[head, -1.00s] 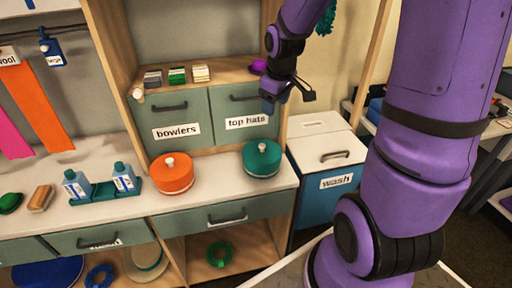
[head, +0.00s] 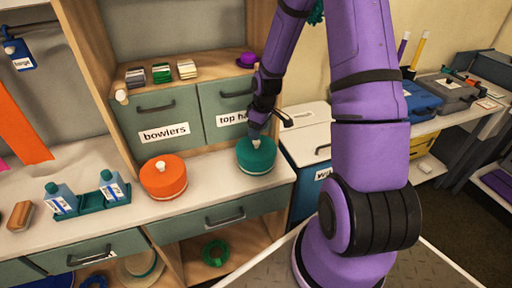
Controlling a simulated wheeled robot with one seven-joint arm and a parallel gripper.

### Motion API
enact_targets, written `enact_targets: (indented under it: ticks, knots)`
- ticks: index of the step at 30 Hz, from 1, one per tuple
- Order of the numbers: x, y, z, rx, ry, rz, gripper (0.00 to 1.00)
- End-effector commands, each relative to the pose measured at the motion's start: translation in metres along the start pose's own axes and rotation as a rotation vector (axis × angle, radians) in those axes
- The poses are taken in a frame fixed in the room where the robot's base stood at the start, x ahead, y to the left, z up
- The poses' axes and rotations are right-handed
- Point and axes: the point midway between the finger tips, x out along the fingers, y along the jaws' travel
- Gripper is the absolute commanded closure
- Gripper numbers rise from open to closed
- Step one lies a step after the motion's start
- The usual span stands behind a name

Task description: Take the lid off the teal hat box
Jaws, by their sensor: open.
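The teal hat box (head: 256,160) stands on the right end of the white counter, its lid on, with a pale knob on top. My gripper (head: 257,137) is open and directly above the lid, around or just behind the knob. The arm and fingers partly cover the knob, so I cannot tell whether the fingers touch it.
An orange hat box (head: 164,179) with a pale knob stands to the left on the counter (head: 212,185). Drawers labelled bowlers (head: 160,128) and top hats rise behind. A wash bin (head: 308,150) stands right of the counter. Blue bottles (head: 62,197) stand far left.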

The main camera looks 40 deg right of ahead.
Motion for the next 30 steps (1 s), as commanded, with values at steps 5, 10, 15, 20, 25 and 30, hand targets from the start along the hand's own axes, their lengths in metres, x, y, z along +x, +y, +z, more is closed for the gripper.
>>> enact_targets:
  ticks: [5,10,15,20,25,30]
  knots:
    - [0.011,0.0,0.0,-0.001,0.0,0.001,0.4]
    - [0.025,0.001,0.0,0.0,-0.001,-0.001,0.4]
    - [0.048,0.002,0.001,-0.001,-0.001,-0.001,0.4]
    - [0.061,0.003,0.001,0.0,0.0,0.0,0.4]
    - [0.063,0.003,0.001,0.0,0.0,0.001,0.4]
    - [0.063,0.003,0.001,0.0,0.0,0.001,0.54]
